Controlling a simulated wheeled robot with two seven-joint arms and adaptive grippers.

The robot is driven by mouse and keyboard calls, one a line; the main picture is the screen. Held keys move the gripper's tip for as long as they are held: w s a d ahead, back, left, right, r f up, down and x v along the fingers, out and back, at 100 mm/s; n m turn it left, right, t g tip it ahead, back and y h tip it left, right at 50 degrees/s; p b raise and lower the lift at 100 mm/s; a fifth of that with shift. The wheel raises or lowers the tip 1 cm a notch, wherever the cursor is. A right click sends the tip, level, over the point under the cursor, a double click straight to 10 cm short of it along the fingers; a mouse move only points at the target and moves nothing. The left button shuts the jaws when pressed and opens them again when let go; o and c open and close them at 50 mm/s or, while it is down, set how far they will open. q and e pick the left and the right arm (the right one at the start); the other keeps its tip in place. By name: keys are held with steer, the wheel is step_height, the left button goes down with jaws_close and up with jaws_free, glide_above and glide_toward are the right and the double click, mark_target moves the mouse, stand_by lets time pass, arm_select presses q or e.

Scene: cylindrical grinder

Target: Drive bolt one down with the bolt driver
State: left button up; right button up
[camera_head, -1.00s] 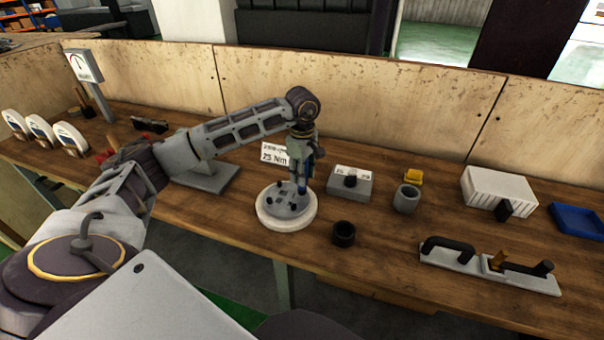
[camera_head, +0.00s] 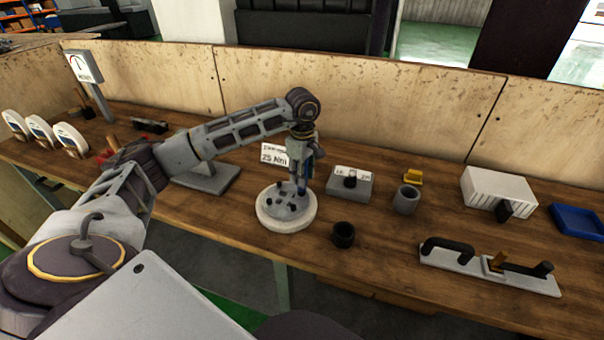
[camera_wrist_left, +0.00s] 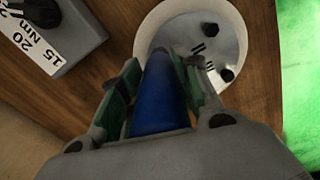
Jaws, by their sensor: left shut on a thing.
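My left gripper (camera_head: 302,160) points down over the round grey plate, shut on the blue bolt driver (camera_head: 303,184). In the left wrist view the blue driver (camera_wrist_left: 160,97) sits between the green-padded fingers of my left gripper (camera_wrist_left: 160,85). The driver's lower end reaches the plate, but its tip and the bolt under it are hidden. The grey plate (camera_head: 284,203) rests on a white round base (camera_head: 287,224). Dark bolts stand on the plate; two show in the left wrist view, a near bolt (camera_wrist_left: 226,74) and a far bolt (camera_wrist_left: 209,30). My right gripper is not in view.
A grey box with a dial (camera_head: 350,186), a black cup (camera_head: 343,234) and a grey cup (camera_head: 406,199) stand to the right. A handled fixture (camera_head: 470,268) lies at the front right. A wooden panel closes the back.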

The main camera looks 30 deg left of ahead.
arm_select(q)
steer(key=shift+r+p, duration=0.35)
steer(key=shift+r, duration=0.5)
steer(key=shift+w+r+p, duration=0.1)
steer(key=shift+r+p, duration=0.2)
steer(key=shift+r, duration=0.25)
steer(key=shift+r+p, duration=0.4)
steer(key=shift+r, duration=0.35)
steer(key=shift+r+p, duration=0.3)
steer(key=shift+r, duration=0.5)
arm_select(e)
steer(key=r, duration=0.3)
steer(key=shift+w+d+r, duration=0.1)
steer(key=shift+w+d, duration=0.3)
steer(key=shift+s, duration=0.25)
